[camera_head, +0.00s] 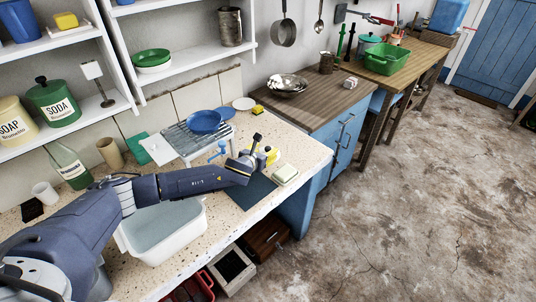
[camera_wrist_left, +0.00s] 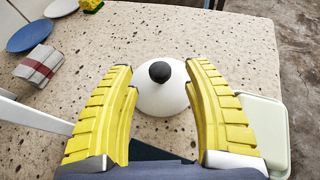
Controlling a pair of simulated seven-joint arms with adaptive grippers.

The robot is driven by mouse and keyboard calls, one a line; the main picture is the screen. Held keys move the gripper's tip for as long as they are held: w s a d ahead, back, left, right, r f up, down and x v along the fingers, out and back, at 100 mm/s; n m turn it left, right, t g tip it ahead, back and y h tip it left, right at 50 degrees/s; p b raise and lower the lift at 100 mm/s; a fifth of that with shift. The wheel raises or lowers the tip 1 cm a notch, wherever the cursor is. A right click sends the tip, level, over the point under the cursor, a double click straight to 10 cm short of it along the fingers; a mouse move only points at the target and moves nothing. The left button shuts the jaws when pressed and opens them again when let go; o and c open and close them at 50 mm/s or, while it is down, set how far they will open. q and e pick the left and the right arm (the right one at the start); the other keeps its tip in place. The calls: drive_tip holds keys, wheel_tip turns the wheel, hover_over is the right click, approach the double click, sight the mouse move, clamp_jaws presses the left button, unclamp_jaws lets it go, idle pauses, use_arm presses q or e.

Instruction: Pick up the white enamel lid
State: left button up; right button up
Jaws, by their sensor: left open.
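The white enamel lid (camera_wrist_left: 160,98) lies on the speckled stone counter in the left wrist view, with its round black knob (camera_wrist_left: 159,71) facing up. My left gripper (camera_wrist_left: 163,75) is open, its yellow ribbed fingers on either side of the lid's middle with clear gaps to the knob. Nothing is held between them. In the head view my left gripper (camera_head: 262,154) is over the right part of the counter, and the lid there is mostly hidden by it. My right gripper is not in view.
A pale green dish (camera_wrist_left: 264,130) lies close right of the gripper. A folded striped cloth (camera_wrist_left: 38,65) and blue plate (camera_wrist_left: 30,35) are to the left. In the head view a dish rack (camera_head: 172,141) stands behind, and a white basin (camera_head: 160,247) is below my arm.

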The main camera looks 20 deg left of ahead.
sight(267, 148)
use_arm(q)
drive_tip(key=shift+x, duration=1.6)
clamp_jaws()
